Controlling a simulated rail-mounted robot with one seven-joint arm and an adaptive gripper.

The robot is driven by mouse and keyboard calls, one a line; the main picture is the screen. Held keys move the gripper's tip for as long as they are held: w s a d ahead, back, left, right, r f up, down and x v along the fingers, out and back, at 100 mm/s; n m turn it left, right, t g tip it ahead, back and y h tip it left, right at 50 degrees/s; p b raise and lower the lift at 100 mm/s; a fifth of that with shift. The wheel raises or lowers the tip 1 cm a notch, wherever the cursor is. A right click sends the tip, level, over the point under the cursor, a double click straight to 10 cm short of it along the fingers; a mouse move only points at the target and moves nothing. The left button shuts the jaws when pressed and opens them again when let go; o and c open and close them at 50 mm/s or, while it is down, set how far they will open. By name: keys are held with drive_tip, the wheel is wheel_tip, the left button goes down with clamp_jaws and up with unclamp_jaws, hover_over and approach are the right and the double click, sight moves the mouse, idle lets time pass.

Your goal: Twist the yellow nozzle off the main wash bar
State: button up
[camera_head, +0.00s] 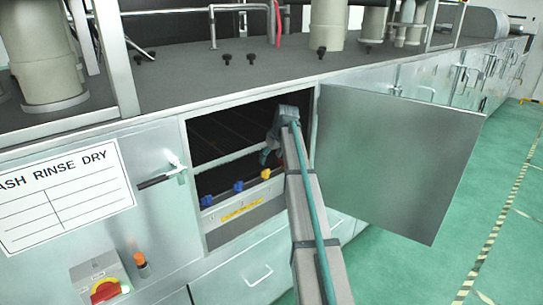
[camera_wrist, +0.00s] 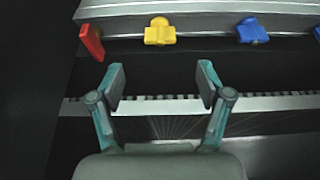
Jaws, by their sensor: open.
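The yellow nozzle (camera_wrist: 160,32) sits on a pale bar (camera_wrist: 200,12) in the wrist view, between a red piece (camera_wrist: 92,42) and a blue nozzle (camera_wrist: 252,30). In the head view the yellow nozzle (camera_head: 265,173) is small, just below my gripper (camera_head: 266,155) inside the open cabinet. My gripper (camera_wrist: 161,78) is open and empty, its two fingers spread on either side of the yellow nozzle's line. The nozzle lies beyond the fingertips, apart from them.
The cabinet door (camera_head: 390,160) stands open to the right of my arm. Another blue nozzle (camera_head: 206,200) is on the bar's left end. A slotted rail (camera_wrist: 265,102) crosses below the fingertips. A yellow label (camera_head: 240,211) is on the cabinet's lower panel.

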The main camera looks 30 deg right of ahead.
sight(265, 171)
drive_tip(key=p+x, duration=0.2)
drive_tip(key=x, duration=0.7)
drive_tip(key=shift+f, duration=0.1)
drive_tip(key=c, duration=1.2)
drive_tip(key=n, duration=0.2)
drive_tip(key=n+y, duration=0.1)
drive_tip(key=shift+w+d+n+g, duration=0.1)
drive_tip(key=shift+w+n+g, duration=0.05)
drive_tip(key=shift+n+g, duration=0.2)
drive_tip(key=shift+c, duration=0.2)
drive_tip(key=shift+n+g+y, duration=0.25)
drive_tip(key=shift+n+y, duration=0.35)
drive_tip(key=shift+n, duration=0.75)
drive_tip(key=n+g+b, duration=0.1)
drive_tip(key=n, duration=0.2)
drive_tip(key=shift+y, duration=0.3)
drive_tip(key=n+g, duration=0.1)
drive_tip(key=n, duration=0.2)
drive_tip(key=shift+b, duration=0.35)
